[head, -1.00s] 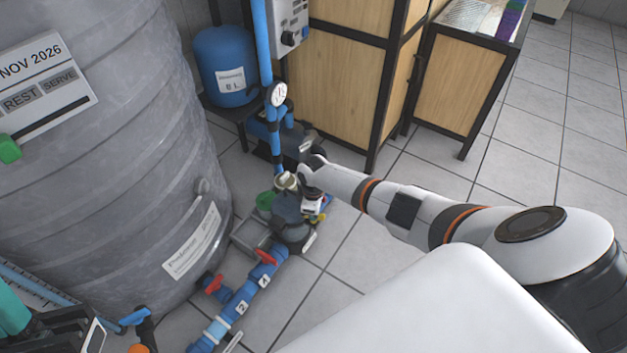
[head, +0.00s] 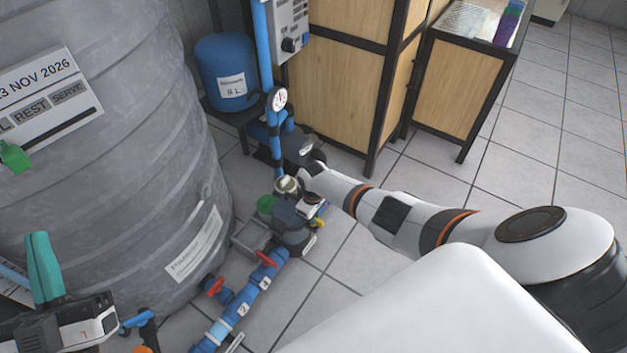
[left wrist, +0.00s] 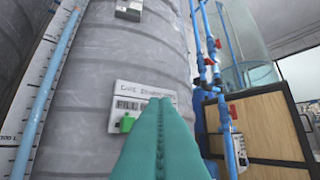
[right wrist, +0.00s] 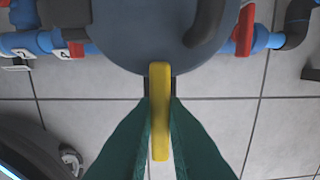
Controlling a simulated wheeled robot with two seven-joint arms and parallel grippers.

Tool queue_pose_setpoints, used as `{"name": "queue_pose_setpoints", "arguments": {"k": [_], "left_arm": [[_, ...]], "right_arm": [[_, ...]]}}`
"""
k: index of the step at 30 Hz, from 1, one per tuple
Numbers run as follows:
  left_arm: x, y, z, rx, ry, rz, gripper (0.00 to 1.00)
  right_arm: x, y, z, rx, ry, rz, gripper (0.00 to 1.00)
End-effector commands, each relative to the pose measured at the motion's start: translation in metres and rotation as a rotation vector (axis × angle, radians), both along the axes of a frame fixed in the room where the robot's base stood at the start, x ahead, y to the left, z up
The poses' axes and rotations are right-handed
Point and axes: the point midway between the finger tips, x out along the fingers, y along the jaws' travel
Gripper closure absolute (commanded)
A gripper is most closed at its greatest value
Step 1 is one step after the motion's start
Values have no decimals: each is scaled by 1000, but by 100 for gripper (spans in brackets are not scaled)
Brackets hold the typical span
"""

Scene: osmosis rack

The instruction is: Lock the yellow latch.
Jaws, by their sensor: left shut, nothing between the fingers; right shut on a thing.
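The yellow latch (right wrist: 160,110) is a slim upright bar at the edge of a dark grey rounded housing (right wrist: 150,35) in the right wrist view. In the head view the latch (head: 319,222) is a small yellow spot beside the housing (head: 290,222) on the floor. My right gripper (right wrist: 160,100) is shut on the latch, a teal finger on each side of it. In the head view its fingers are mostly hidden by the wrist. My left gripper (left wrist: 160,105) is shut and empty in front of the grey tank (left wrist: 75,100); it also shows at the lower left of the head view (head: 40,250).
Blue pipes with red valve handles (head: 267,258) run along the floor by the housing. A blue pressure vessel (head: 226,65) and a wooden cabinet (head: 345,70) stand behind. The tank carries a sign with a green slider (head: 15,155). Tiled floor at right is clear.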

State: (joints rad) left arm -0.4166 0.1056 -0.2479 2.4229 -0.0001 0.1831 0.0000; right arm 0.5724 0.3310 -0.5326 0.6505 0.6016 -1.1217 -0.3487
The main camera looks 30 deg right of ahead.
Motion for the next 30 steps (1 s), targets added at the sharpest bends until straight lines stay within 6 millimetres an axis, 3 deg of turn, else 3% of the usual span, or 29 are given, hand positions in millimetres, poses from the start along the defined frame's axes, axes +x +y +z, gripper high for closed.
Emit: {"name": "queue_pose_setpoints", "arguments": {"k": [5, 6, 9, 20, 26, 30], "left_arm": [[0, 0, 0, 0, 0, 0, 100], [0, 0, 0, 0, 0, 0, 100], [0, 0, 0, 0, 0, 0, 100], [1, 0, 0, 2, 8, 0, 100], [14, 0, -21, 50, 178, 10, 100], [22, 3, -47, 99, 356, 21, 100]], "right_arm": [[-1, 0, -1, 2, 4, -3, 100], [-1, 0, -1, 2, 4, -3, 82], [-1, 0, 0, 1, 3, -2, 66], [0, 0, 2, 1, 0, -1, 66], [0, 0, 15, 1, 1, -1, 66], [0, -1, 26, 0, 0, 0, 66]]}}
